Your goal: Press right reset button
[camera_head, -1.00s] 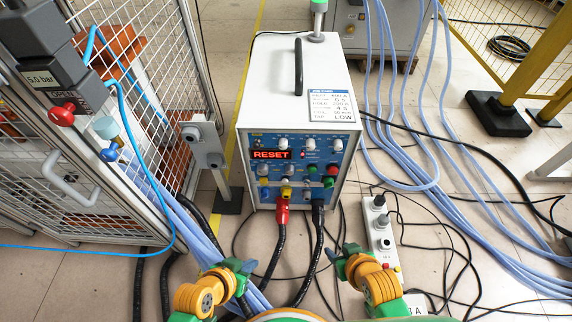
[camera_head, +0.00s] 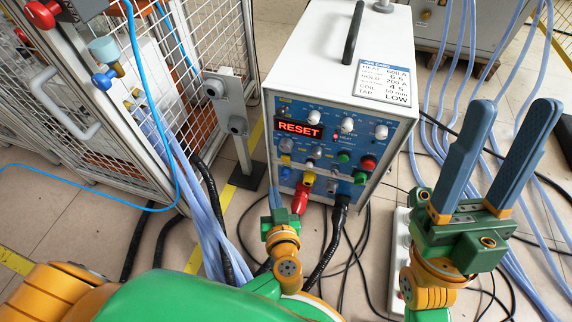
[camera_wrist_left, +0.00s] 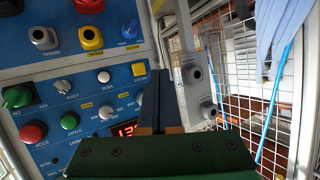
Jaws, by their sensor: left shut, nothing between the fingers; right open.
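The white heater box (camera_head: 318,55) has a blue front panel (camera_head: 398,132) with a lit red display (camera_head: 298,129) reading RESET. My left gripper (camera_head: 275,196) is low in front of the panel's lower left. The fingers partly cover the display (camera_wrist_left: 124,130). My right gripper (camera_head: 503,130) is open and empty, right of the heater.
A mesh cage (camera_head: 215,45) with a grey door handle (camera_head: 70,110) stands at left. A red plug (camera_head: 301,198) and thick black cables hang below the panel. Pale blue hoses run at right. A socket strip (camera_head: 402,235) lies on the floor.

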